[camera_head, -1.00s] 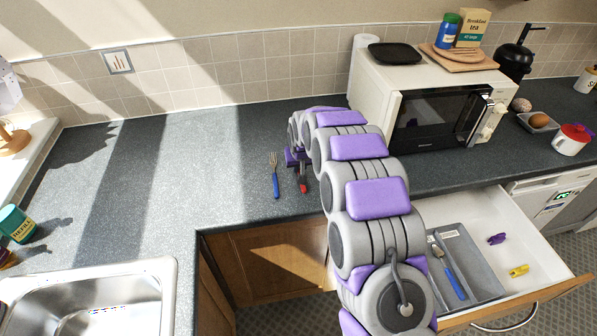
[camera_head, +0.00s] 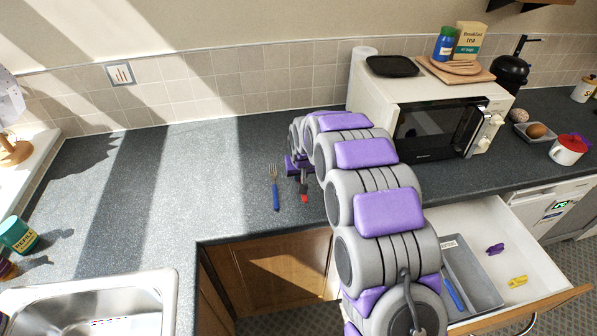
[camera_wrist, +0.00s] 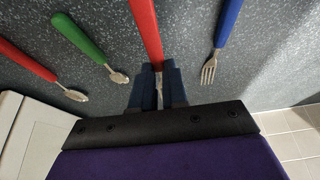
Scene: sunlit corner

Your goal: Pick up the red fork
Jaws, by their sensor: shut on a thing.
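The red fork (camera_wrist: 147,30) has its red handle running up to the top of the wrist view. Its metal end lies between my fingers, and its tines are mostly hidden. My gripper (camera_wrist: 157,88) is shut on its metal part. In the head view the red handle (camera_head: 304,197) shows just in front of my gripper (camera_head: 300,174), low over the counter. I cannot tell whether the fork touches the counter.
A blue fork (camera_wrist: 225,25) lies close beside; a green spoon (camera_wrist: 82,35) and red spoon (camera_wrist: 25,60) lie on the other side. The microwave (camera_head: 432,128) stands right of my gripper. An open drawer (camera_head: 520,250) juts out at front right. The counter (camera_head: 200,180) to the left is clear.

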